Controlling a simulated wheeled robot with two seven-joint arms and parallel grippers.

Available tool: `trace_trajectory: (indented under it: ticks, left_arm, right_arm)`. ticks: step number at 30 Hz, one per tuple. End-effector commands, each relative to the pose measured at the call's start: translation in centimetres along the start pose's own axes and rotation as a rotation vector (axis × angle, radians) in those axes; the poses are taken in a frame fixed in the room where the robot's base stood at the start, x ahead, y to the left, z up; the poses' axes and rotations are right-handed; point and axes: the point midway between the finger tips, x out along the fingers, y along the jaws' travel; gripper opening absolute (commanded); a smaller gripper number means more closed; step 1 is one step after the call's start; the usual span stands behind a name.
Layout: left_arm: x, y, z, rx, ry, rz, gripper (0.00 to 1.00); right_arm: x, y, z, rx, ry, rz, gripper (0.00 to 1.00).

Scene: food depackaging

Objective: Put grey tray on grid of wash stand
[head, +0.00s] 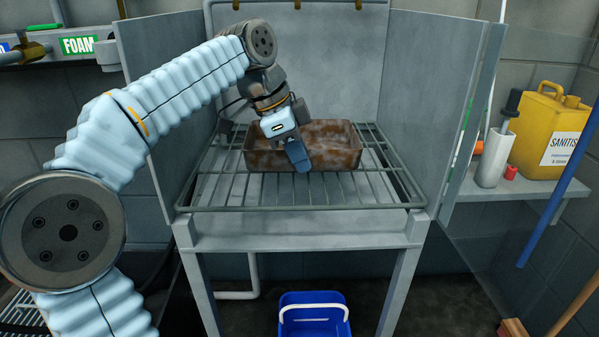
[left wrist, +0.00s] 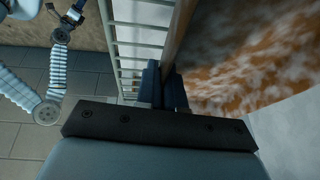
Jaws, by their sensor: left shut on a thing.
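The tray (head: 334,146), soiled with brown and whitish residue, sits upright at the grid (head: 246,190) of the wash stand (head: 300,230), toward its middle. I cannot tell whether its base fully rests on the bars. My left gripper (head: 300,166) reaches down from above and is shut on the tray's near wall. In the left wrist view the blue fingers (left wrist: 166,84) pinch the tray wall (left wrist: 182,35), with the soiled inside (left wrist: 245,60) to the right and grid bars (left wrist: 140,35) to the left.
Side panels (head: 420,90) and a back panel enclose the stand. A blue crate (head: 314,315) is on the floor below. Bare grid lies around the tray.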

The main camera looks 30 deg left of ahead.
Motion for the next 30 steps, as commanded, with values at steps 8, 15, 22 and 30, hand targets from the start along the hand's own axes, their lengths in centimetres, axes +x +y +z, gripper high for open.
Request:
trace_trajectory:
  ticks: [8, 15, 22, 30]
  left_arm:
    - [2.3, 0.2, 1.0, 0.000, 0.001, 0.000, 0.00]
    - [2.5, 0.2, 1.1, 0.000, 0.000, 0.000, 0.10]
    - [2.5, 0.2, 1.1, 0.000, 0.000, 0.000, 0.33]
    - [1.9, 0.2, 0.9, 0.000, 0.001, -0.001, 0.33]
  right_arm:
    - [0.9, 0.2, 0.1, -0.001, -0.003, -0.002, 0.43]
    - [1.0, 0.2, 0.1, -0.001, -0.003, -0.003, 0.43]
    - [1.0, 0.2, 0.1, -0.001, -0.003, -0.003, 0.43]
    - [0.7, 0.1, 0.1, -0.001, -0.003, -0.002, 0.43]
